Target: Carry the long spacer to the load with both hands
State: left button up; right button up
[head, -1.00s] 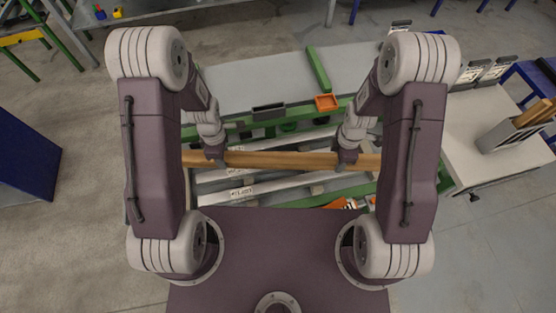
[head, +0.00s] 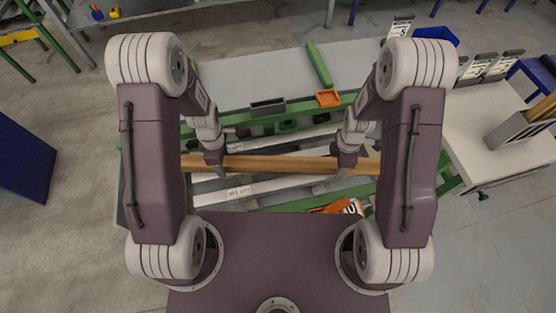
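The long spacer (head: 282,163) is a long light-brown wooden bar. It lies level across the middle of the head view, left to right, over the runout table (head: 250,77). My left gripper (head: 217,167) is on the spacer near its left part and appears shut on it. My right gripper (head: 343,168) is on its right part and also appears shut on it. The fingers cross the bar, and their tips show just below it. My arms hide the spacer's ends. Pale labelled bars (head: 262,186) lie below and beyond it; I cannot tell whether the spacer touches them.
A green bar (head: 319,64), an orange tray (head: 328,98) and a dark grey tray (head: 268,107) are on the table. An orange-and-black item (head: 338,207) lies near my base. A white side table (head: 497,150) with a box stands at the right. Open floor lies left.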

pick_arm(q)
notch_tip(320, 180, up, 12)
pick_arm(e)
notch_tip(320, 180, up, 12)
dwell(0.7)
dwell(0.3)
